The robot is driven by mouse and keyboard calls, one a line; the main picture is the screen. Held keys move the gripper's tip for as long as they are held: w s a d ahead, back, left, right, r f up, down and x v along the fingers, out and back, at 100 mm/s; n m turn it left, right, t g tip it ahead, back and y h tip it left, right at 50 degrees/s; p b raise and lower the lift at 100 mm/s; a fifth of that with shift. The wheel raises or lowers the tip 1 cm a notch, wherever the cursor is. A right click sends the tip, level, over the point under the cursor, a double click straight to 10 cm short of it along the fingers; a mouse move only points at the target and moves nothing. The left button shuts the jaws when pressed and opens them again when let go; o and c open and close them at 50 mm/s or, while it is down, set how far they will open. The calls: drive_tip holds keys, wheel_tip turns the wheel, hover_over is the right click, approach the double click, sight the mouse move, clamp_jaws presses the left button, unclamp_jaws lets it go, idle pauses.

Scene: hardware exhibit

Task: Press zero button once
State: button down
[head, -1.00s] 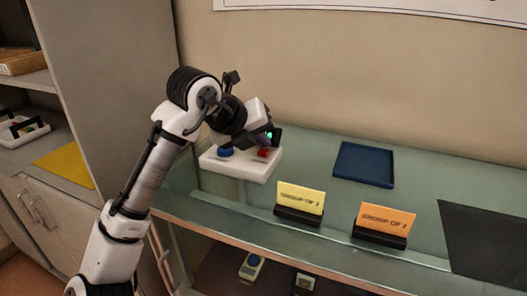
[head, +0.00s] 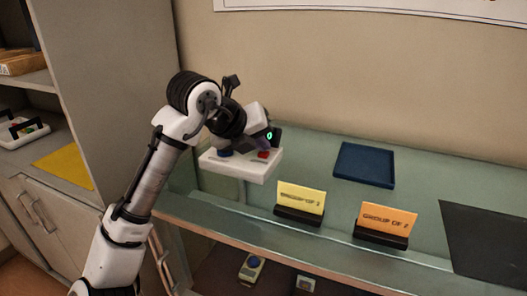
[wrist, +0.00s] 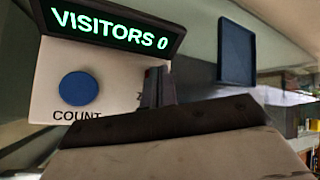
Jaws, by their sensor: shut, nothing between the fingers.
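A white counter box (head: 238,170) stands on the glass case, with a blue button (head: 225,153) and a red button (head: 263,155) on top. In the wrist view, the blue button (wrist: 78,89) is labelled COUNT, and the display (wrist: 110,28) reads "VISITORS 0". My gripper (head: 247,147) is shut and empty over the box, close to the red button. In the wrist view, its fingertips (wrist: 157,86) cover the red button and most of its label; only part of a letter like Z shows. I cannot tell whether the tips touch the button.
A blue tray (head: 364,165) lies right of the box. A yellow sign (head: 300,197) and an orange sign (head: 387,218) stand near the case's front edge. A dark mat (head: 490,245) lies at the far right. The wall is close behind.

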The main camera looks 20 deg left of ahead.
sight(260, 158)
idle(0.3)
drive_tip(key=shift+r+p, duration=0.7)
drive_tip(key=shift+r, duration=0.15)
wheel_tip(260, 158, up, 5)
drive_tip(key=p, duration=0.3)
drive_tip(key=shift+p, duration=0.35)
idle(0.4)
